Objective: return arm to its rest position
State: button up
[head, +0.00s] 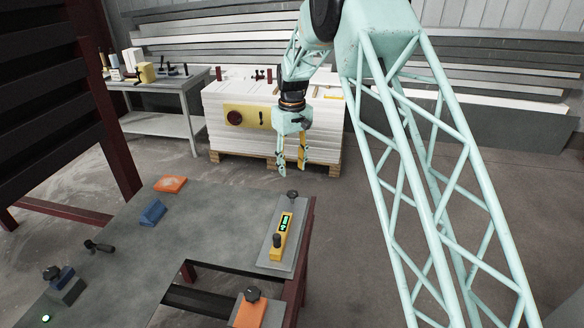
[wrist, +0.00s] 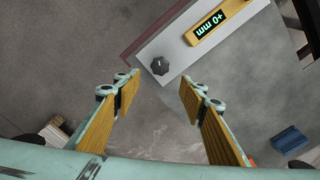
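My gripper (head: 292,160) hangs at the end of my mint-green arm, fingers pointing down, beyond the far right corner of the grey table. In the wrist view my gripper (wrist: 152,92) has its two wood-coloured finger pads wide apart, with nothing between them but floor. It is open and empty, clear of the table.
The grey table (head: 130,225) carries a yellow gauge (head: 283,236) on a plate with black knobs, a blue block (head: 153,212), an orange block (head: 170,184) and a black-handled tool (head: 98,246). White stacked boards (head: 225,140) stand on a pallet behind my gripper. A side bench (head: 165,90) stands back left.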

jog(key=s+d+r+m+t, duration=0.1)
jog(key=s+d+r, duration=0.5)
jog(key=s+r, duration=0.3)
jog(key=s+d+r+m, duration=0.1)
jog(key=s+d+r, duration=0.4)
jog(key=s+r, duration=0.45)
jog(key=s+d+r+m+t, duration=0.1)
jog(key=s+d+r, duration=0.55)
jog(key=r, duration=0.45)
jog(key=s+d+r+m+b, duration=0.1)
jog(key=s+d+r, duration=0.15)
jog(key=s, duration=0.75)
jog(key=s+d+r+m, duration=0.15)
jog(key=s+d, duration=0.25)
jog(key=s, duration=0.6)
jog(key=s+d+f+t, duration=0.1)
jog(key=s, duration=0.8)
jog(key=s+d+f+m+t, duration=0.1)
jog(key=s+d+f, duration=0.1)
jog(key=s, duration=0.8)
jog(key=shift+s+f+b, duration=0.15)
jog(key=shift+f+b, duration=0.1)
jog(key=shift+b, duration=0.1)
